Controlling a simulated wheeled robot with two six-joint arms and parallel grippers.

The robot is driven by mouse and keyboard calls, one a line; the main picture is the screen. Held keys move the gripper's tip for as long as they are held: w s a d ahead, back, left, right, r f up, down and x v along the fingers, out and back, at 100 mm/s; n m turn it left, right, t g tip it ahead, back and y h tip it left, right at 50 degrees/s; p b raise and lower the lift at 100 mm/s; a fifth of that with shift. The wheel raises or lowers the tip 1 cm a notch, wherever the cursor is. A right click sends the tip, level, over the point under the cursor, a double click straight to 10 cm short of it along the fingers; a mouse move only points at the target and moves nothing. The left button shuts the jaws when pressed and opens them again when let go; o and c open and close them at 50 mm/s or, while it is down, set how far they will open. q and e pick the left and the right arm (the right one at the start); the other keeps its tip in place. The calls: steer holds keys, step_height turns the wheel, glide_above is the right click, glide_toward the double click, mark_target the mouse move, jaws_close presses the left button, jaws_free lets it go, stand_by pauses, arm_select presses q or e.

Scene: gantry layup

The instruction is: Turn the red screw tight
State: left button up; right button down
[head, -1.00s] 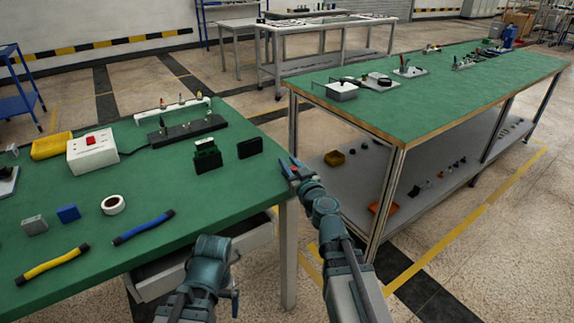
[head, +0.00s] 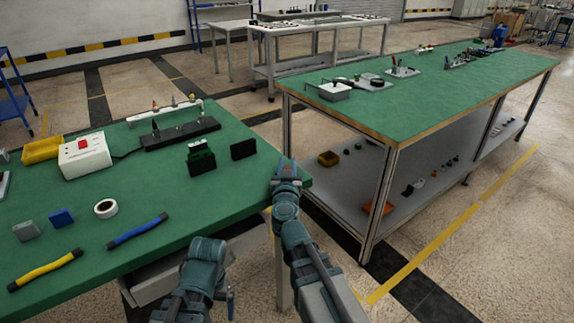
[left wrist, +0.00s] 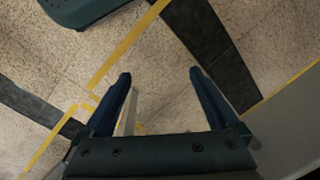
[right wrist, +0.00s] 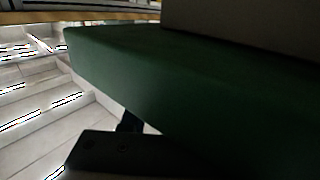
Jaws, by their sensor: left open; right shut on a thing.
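I cannot make out a red screw for certain in any view. A white rack (head: 167,111) with small upright items, their tips coloured, stands at the back of the near green bench (head: 210,207). My right gripper (head: 287,166) is at the bench's right corner in the head view. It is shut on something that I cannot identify. The right wrist view is dark and mostly filled by a green surface (right wrist: 180,85) close to the camera. My left gripper (left wrist: 159,76) is open and empty above the floor. Its fingers are hidden in the head view.
The bench holds a white box with a red button (head: 84,155), a yellow bin (head: 42,149), a black block (head: 201,158), a tape roll (head: 105,208) and two handled tools. A second green bench (head: 420,95) stands at right, across a gap.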

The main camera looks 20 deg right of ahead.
steer(key=c, duration=0.6)
jaws_free()
steer(key=shift+c, duration=0.2)
steer(key=shift+s, duration=0.1)
